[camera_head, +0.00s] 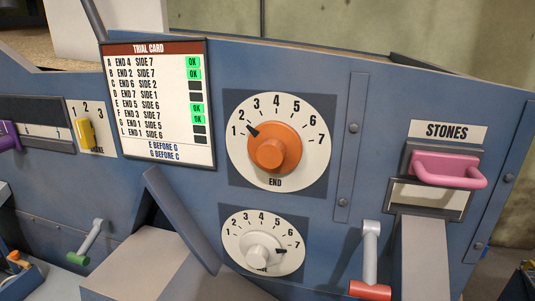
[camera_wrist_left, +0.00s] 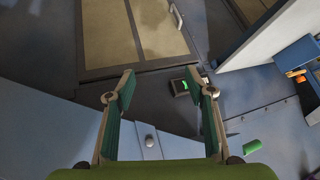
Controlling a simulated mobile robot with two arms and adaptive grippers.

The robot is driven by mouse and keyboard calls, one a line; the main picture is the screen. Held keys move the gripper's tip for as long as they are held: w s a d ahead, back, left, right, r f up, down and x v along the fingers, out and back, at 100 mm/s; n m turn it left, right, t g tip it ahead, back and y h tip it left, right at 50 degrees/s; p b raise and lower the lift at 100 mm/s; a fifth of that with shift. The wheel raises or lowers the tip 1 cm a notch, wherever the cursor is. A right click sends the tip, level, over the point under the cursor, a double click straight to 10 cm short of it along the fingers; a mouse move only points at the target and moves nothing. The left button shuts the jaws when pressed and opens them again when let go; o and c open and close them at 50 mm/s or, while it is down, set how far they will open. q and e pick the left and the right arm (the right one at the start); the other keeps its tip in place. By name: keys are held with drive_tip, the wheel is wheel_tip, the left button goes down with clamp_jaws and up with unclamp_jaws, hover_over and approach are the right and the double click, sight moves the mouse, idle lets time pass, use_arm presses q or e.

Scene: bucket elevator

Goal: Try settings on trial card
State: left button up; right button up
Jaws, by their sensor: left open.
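The trial card (camera_head: 158,104) lists END and SIDE numbers; rows A, B, E and F show green OK, and the other boxes are dark. Its foot reads "E before G, G before C". The END dial (camera_head: 300,177) has an orange knob (camera_head: 275,148) with its pointer between 1 and 2. The lower dial (camera_head: 235,250) has a white knob (camera_head: 258,257) with its pointer near 7; its label is mostly hidden. My left gripper (camera_wrist_left: 160,80) is open and empty in the left wrist view, away from both dials. My right gripper is not in view.
A pink handle (camera_head: 448,169) sits under the STONES label (camera_head: 447,131). A red-tipped lever (camera_head: 370,289), a green-tipped lever (camera_head: 78,258) and a yellow knob (camera_head: 85,132) are on the blue panel. A grey sloping bar (camera_head: 182,220) stands left of the lower dial.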

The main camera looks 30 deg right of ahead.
use_arm(q)
drive_tip(key=s+d+r+m+t+h, duration=0.15)
drive_tip(key=d+r+m, duration=0.3)
drive_tip(key=r, duration=0.75)
drive_tip(key=d+r+m+t+h, duration=0.25)
drive_tip(key=d+r+m, duration=0.2)
drive_tip(key=r, duration=0.75)
drive_tip(key=s+d+r+m+t+h, duration=0.15)
drive_tip(key=d+r+m, duration=0.3)
drive_tip(key=r, duration=0.85)
drive_tip(key=m+g+h+p, duration=0.1)
drive_tip(key=m+h+p, duration=0.4)
drive_tip(key=m, duration=1.7)
approach(269, 157)
drive_tip(key=x, duration=0.8)
drive_tip(key=shift+r, duration=0.15)
drive_tip(key=shift+h+p+x, duration=0.25)
drive_tip(key=shift+p+x, duration=0.15)
drive_tip(key=shift+x, duration=0.35)
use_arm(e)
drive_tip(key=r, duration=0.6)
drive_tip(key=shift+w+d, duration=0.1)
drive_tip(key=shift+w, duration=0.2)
